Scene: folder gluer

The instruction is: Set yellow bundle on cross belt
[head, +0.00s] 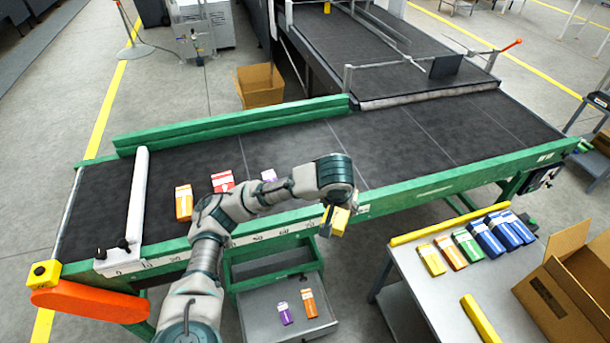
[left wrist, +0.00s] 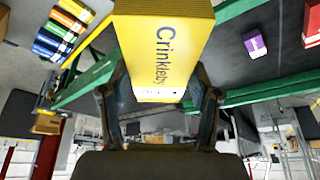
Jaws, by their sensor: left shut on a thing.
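My left gripper (head: 328,226) is shut on a yellow bundle (head: 341,220). In the left wrist view the bundle (left wrist: 165,50), marked "Crinkleby", sits between the two fingers (left wrist: 162,105). In the head view the bundle shows at the near green rail of the cross belt (head: 400,150), on the near side of the dark belt surface; its height above the rail is hard to tell. An orange carton (head: 184,203), a red and white carton (head: 222,182) and a purple carton (head: 269,175) lie on the belt's left half. My right gripper is not in view.
A grey table (head: 420,285) at the right holds several coloured cartons and an open cardboard box (head: 565,290). A white crossbar (head: 137,200) spans the belt's left end. An open drawer (head: 265,312) holds purple and orange cartons. The belt's middle and right are clear.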

